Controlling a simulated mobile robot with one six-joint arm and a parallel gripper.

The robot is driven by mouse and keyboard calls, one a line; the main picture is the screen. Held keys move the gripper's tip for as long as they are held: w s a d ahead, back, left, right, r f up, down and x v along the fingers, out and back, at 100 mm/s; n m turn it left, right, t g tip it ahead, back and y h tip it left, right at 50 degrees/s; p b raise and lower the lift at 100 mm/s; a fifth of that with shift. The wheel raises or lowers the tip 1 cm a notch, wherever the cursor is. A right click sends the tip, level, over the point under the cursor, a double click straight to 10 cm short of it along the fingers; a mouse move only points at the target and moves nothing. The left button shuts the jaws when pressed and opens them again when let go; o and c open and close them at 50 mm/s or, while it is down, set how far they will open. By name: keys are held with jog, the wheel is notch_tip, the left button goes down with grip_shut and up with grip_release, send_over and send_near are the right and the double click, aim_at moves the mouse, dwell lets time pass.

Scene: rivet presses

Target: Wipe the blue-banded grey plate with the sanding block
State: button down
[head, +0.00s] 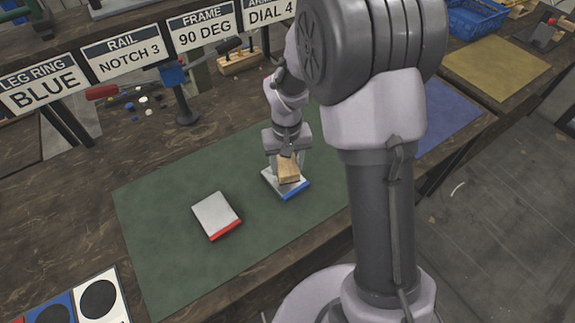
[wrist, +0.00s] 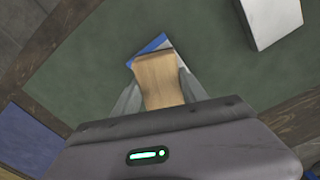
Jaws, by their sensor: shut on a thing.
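The blue-banded grey plate (head: 293,193) lies on the green mat (head: 170,215), below my gripper (head: 287,160). Its blue edge (wrist: 152,46) shows past the block in the wrist view. My gripper is shut on the sanding block (head: 288,171), a pale wooden block that also fills the space between the fingers in the wrist view (wrist: 158,78). The block is over the plate and hides much of it. I cannot tell whether the block touches the plate. A red-banded grey plate (head: 214,214) lies apart on the mat, to the left.
Signs (head: 120,57) stand along the back of the bench, with a red-handled tool (head: 103,91) and small loose parts (head: 144,104) near them. Blue (head: 447,114) and yellow (head: 497,66) mats lie to the right. Cards with dark discs (head: 98,298) lie at front left. The mat around the plates is clear.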

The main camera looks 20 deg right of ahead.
jog(key=shift+r+p, duration=1.05)
jog(key=shift+r, duration=0.55)
